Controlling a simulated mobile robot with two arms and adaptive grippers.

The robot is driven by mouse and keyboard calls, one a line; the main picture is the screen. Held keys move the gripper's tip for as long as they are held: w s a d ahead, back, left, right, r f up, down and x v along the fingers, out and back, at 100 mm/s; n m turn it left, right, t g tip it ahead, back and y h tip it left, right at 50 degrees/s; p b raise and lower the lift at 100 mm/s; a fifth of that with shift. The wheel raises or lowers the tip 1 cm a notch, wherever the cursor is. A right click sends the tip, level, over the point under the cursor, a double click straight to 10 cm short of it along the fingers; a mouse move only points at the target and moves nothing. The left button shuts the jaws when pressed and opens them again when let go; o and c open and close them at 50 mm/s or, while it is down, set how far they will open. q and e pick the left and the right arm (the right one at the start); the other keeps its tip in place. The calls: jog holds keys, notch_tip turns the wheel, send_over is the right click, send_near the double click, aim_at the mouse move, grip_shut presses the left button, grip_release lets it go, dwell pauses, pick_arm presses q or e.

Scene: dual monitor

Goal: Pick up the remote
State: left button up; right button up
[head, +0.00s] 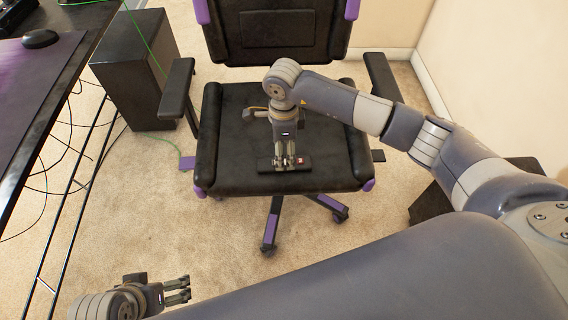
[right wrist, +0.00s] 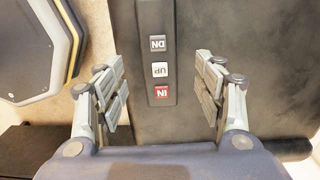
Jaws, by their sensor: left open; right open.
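The remote (head: 303,162) is a black bar lying on the black seat of the office chair, near its front edge. In the right wrist view the remote (right wrist: 157,70) shows buttons marked DN, UP and a red IN. My right gripper (head: 285,165) is over the remote, fingertips pointing down. In the right wrist view my right gripper (right wrist: 160,90) is open, with one finger on each side of the remote and visible gaps between. My left gripper (head: 185,289) is open and empty at the lower left, over the carpet.
A desk (head: 40,75) with a black mouse (head: 40,39) is at left. A black computer case (head: 135,70) and loose cables are on the carpet.

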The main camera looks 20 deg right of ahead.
aim_at(264, 166)
notch_tip(264, 166, down, 5)
jog(key=shift+b, duration=0.55)
jog(key=shift+c, duration=0.3)
jog(key=c, duration=1.1)
jog(key=shift+c, duration=0.2)
jog(key=shift+r, duration=0.15)
